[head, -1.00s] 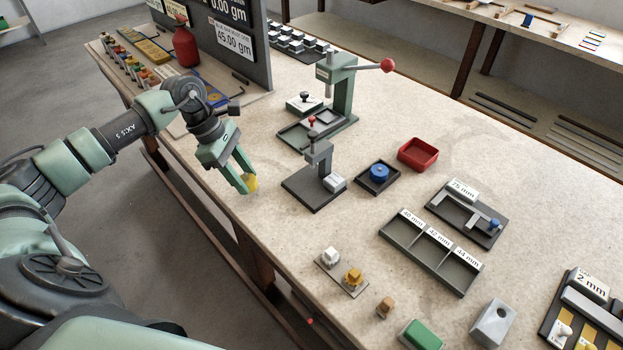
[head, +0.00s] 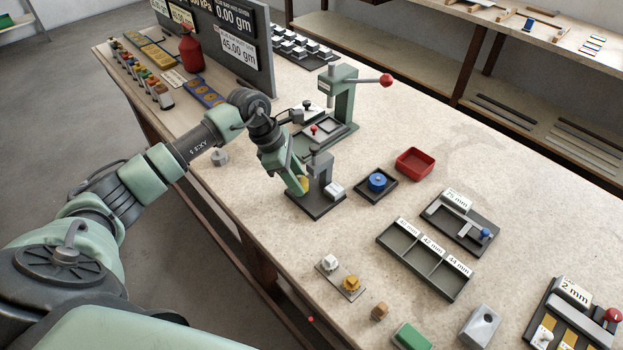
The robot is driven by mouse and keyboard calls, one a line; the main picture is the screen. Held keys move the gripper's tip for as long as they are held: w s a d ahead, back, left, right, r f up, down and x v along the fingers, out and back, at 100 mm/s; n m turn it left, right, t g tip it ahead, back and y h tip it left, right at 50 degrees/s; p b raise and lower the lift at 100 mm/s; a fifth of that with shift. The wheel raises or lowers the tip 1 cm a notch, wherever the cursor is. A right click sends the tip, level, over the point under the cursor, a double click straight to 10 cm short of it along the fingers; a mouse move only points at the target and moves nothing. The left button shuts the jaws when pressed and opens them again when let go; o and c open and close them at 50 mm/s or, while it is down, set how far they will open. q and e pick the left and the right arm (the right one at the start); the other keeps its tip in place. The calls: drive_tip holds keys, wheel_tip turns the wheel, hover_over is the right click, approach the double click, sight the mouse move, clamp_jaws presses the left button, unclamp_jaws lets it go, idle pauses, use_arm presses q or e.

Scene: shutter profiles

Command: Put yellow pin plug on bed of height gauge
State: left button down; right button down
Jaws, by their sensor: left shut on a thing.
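The height gauge (head: 320,168) is a small dark grey stand with an upright post on a flat dark bed (head: 318,205), near the middle of the bench. My left gripper (head: 301,187) is shut on the yellow pin plug (head: 304,183) and holds it at the left side of the gauge, over or close to the bed. The fingers hide part of the plug, and I cannot tell whether it touches the bed. A white label block (head: 334,190) sits at the bed's right side. My right gripper is not in view.
A green press (head: 343,100) with a red-knobbed lever stands just behind the gauge. A dark tray with a blue round part (head: 377,180) and a red bin (head: 415,162) are to the right. A plate with a white and a yellow part (head: 341,278) lies in front. Bench between is clear.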

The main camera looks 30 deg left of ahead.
use_arm(q)
drive_tip(key=d, duration=0.1)
drive_tip(key=w+d+p, duration=0.1)
drive_tip(key=d, duration=0.1)
drive_tip(key=shift+w+r, duration=0.2)
drive_tip(key=shift+d+f+p, duration=0.15)
drive_tip(key=shift+f+p, duration=0.2)
drive_tip(key=shift+p, duration=0.1)
drive_tip(key=shift+f, duration=0.55)
drive_tip(key=shift+w+f, duration=0.1)
drive_tip(key=c, duration=0.9)
unclamp_jaws()
drive_tip(key=shift+d, duration=0.1)
drive_tip(key=shift+o, duration=0.2)
